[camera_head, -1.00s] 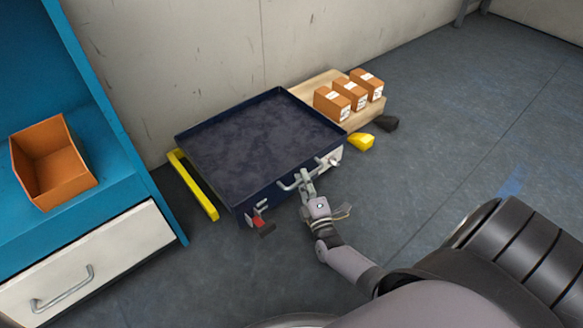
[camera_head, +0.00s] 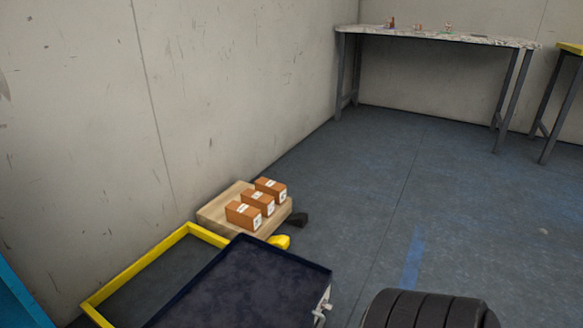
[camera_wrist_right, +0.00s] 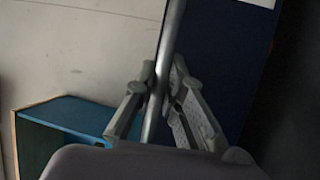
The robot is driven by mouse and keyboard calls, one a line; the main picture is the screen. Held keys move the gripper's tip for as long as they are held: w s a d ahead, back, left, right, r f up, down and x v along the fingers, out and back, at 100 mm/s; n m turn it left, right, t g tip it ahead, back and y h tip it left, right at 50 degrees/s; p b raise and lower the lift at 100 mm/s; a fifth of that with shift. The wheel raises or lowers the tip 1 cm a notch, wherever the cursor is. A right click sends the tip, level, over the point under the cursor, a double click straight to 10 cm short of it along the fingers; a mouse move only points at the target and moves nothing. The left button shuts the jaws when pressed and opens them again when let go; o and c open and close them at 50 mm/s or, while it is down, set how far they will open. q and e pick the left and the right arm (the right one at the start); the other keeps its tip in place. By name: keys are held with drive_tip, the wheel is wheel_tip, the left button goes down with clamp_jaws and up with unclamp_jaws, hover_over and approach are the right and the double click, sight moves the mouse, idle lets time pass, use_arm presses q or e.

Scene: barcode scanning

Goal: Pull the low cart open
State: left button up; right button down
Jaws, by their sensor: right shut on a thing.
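The low cart (camera_head: 250,285) is a dark blue shallow tray at the bottom of the head view. It stands out from its yellow floor frame (camera_head: 130,268), leaving a gap of bare floor inside the frame. Its near side and front handle are mostly cut off by the picture edge. In the right wrist view my right gripper (camera_wrist_right: 158,95) has its two fingers closed around a grey metal bar, the cart's handle (camera_wrist_right: 168,45). The dark blue cart front (camera_wrist_right: 225,65) is behind it. My left gripper is in neither view.
A wooden board (camera_head: 220,208) with three brown boxes (camera_head: 257,203) lies on the floor by the wall. A table (camera_head: 440,37) stands far back. Open floor (camera_head: 390,200) stretches right.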

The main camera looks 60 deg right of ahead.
drive_tip(key=shift+s+d, duration=0.15)
drive_tip(key=shift+s, duration=1)
drive_tip(key=c, duration=1.9)
unclamp_jaws()
drive_tip(key=v, duration=1.2)
drive_tip(key=shift+f, duration=0.1)
